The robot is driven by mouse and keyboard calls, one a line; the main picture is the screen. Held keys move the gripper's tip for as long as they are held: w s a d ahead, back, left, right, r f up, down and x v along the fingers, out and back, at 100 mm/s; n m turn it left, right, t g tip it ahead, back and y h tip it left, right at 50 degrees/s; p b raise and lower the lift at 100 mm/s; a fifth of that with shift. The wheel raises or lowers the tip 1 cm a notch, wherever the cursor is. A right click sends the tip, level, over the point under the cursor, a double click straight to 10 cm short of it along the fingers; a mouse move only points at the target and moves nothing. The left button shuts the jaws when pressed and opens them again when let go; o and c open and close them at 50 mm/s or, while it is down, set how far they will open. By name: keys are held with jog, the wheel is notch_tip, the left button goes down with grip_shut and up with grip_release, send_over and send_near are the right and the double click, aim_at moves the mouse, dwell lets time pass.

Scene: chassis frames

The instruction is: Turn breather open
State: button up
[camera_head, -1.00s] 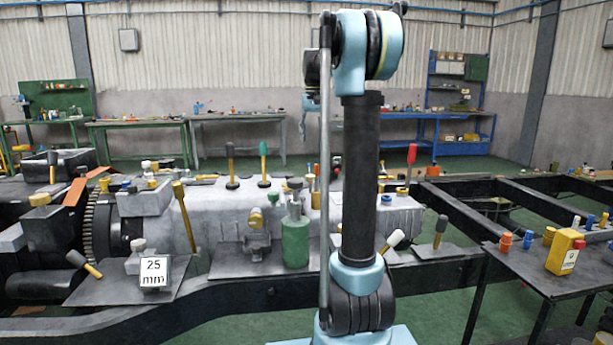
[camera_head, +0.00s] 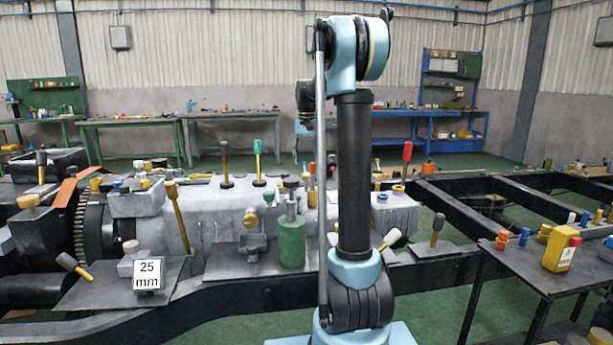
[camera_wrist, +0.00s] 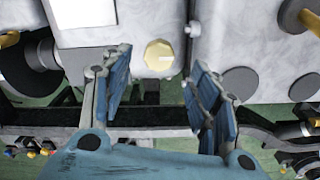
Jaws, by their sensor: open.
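A yellow, faceted round cap (camera_wrist: 159,55) sits on the face of a pale grey housing in the wrist view, with a small light tab beside its lower right edge. A yellow round fitting (camera_head: 251,219) shows on the grey housing's side in the head view. No label marks either as the breather, and I cannot tell whether they are the same part. My gripper (camera_wrist: 157,77) is open and empty, its two blue fingers apart to the left and right of the cap. In the head view my gripper is hidden.
The long grey housing (camera_head: 215,208) lies on a dark chassis frame. Several upright levers stand on it. A green cylinder (camera_head: 291,242) stands before it, and a "25 mm" sign (camera_head: 149,274) is at left. A side table (camera_head: 540,272) at right holds a yellow container (camera_head: 562,249).

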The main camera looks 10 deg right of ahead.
aim_at(306, 174)
notch_tip(306, 174, down, 6)
jog(key=shift+f, duration=0.25)
jog(key=shift+c, duration=0.2)
jog(key=c, duration=1)
